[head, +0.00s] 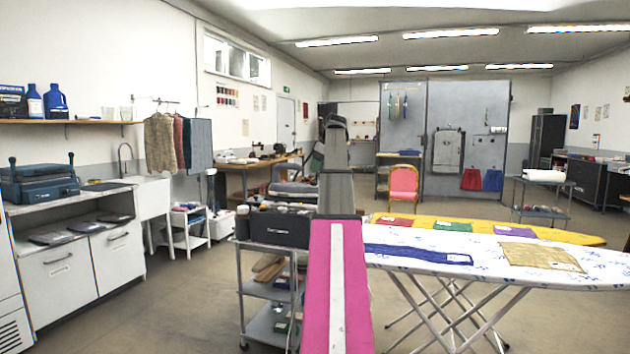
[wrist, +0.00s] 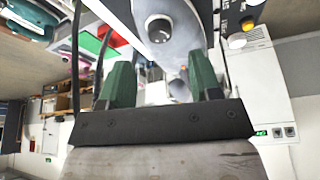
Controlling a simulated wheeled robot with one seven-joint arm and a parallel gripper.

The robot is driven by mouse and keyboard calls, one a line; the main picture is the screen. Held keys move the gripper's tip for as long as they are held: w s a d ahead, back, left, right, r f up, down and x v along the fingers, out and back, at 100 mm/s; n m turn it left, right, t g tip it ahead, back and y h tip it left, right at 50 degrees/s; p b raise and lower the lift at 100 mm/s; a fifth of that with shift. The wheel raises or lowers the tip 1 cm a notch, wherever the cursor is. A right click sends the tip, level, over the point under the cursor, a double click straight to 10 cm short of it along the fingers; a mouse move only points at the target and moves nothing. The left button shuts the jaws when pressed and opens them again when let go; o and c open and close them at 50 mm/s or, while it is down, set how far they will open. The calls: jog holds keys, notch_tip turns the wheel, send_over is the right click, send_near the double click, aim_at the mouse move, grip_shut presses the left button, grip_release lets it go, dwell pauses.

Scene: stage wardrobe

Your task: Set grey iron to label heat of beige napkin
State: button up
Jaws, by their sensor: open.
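My gripper (wrist: 163,82) shows in the wrist view as two dark green fingers standing well apart, open and with nothing clearly held. Beyond them is a grey rounded body with a round silver knob (wrist: 160,30); I cannot tell whether it is the grey iron. A beige cloth (head: 541,256), likely the beige napkin, lies flat on the right part of the patterned ironing board (head: 492,265) in the head view. Its label is too small to read.
A blue cloth (head: 418,254) lies left of the beige one. A yellow board (head: 565,237) behind carries red, green and purple cloths. A dark trolley (head: 272,291) stands left of my arm. A counter (head: 62,257) and sink line the left wall. Floor is open between counter and trolley.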

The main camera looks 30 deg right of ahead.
aim_at(314, 183)
jog(key=x, duration=0.5)
jog(key=shift+w+f, duration=0.1)
jog(key=shift+f, duration=0.25)
jog(key=c, duration=0.9)
